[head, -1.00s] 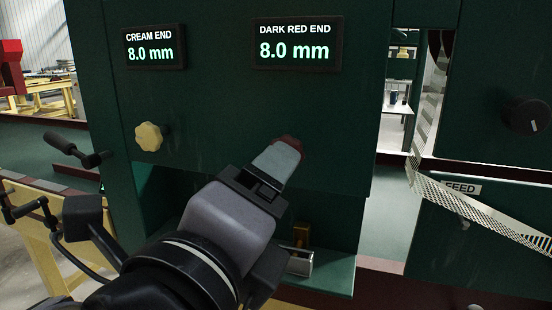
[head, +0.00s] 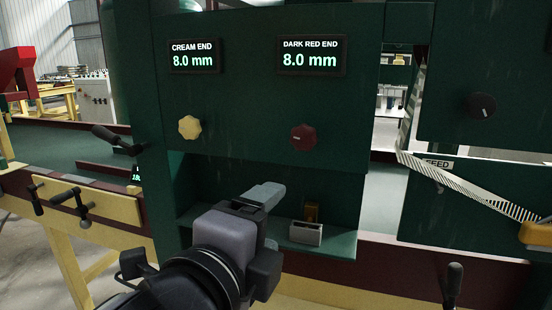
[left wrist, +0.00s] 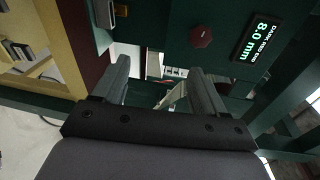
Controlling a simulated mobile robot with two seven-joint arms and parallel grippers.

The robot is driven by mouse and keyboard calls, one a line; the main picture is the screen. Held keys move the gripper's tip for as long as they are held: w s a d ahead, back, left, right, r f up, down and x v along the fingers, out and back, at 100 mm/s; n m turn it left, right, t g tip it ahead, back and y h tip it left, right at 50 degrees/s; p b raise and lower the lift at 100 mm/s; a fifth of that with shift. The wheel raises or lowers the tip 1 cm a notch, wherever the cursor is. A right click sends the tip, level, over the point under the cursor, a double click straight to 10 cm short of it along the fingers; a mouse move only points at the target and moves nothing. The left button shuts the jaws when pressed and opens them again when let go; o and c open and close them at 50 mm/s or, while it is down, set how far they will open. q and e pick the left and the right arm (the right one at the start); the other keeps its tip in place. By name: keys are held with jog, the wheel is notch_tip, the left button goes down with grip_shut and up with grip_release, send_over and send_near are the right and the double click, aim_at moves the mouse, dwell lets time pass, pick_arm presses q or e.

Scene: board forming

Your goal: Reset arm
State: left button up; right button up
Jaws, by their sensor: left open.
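My left gripper (head: 262,196) is in front of the green machine panel, below the knobs. In the left wrist view its two fingers (left wrist: 160,88) stand apart with nothing held between them. The dark red knob (head: 303,137) is on the panel above and to the right of the gripper, clear of it. It also shows in the left wrist view (left wrist: 201,37). The cream knob (head: 189,127) is to its left. The displays above read 8.0 mm for the cream end (head: 194,57) and 8.0 mm for the dark red end (head: 311,55). My right gripper is out of view.
A black dial (head: 482,105) and a slanted perforated strip (head: 470,193) are at the right. Black handles (head: 72,201) stand out at the left.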

pick_arm(q)
jog(key=w+a+f+n+g, duration=0.15)
jog(key=f+n, duration=0.25)
jog(key=f, duration=0.4)
jog(key=w+a+f+n+g+y, duration=0.1)
jog(key=a+f+n, duration=0.25)
jog(key=f, duration=0.55)
jog(key=w+a+f+n+g, duration=0.1)
jog(key=a+f+n, duration=0.1)
jog(key=f+n, duration=0.45)
jog(key=s+a+f+n+y, duration=0.1)
jog(key=s+a+f+n, duration=0.2)
jog(key=s+a+f, duration=0.3)
jog(key=s+a+f+n+g+y, duration=0.1)
jog(key=s+a+f, duration=0.5)
jog(key=f, duration=0.9)
jog(key=s+n+y+p, duration=0.1)
jog(key=s+n, duration=0.1)
jog(key=s, duration=0.1)
jog(key=shift+s+f+n, duration=0.2)
jog(key=shift+s+n, duration=0.1)
jog(key=shift+n, duration=0.1)
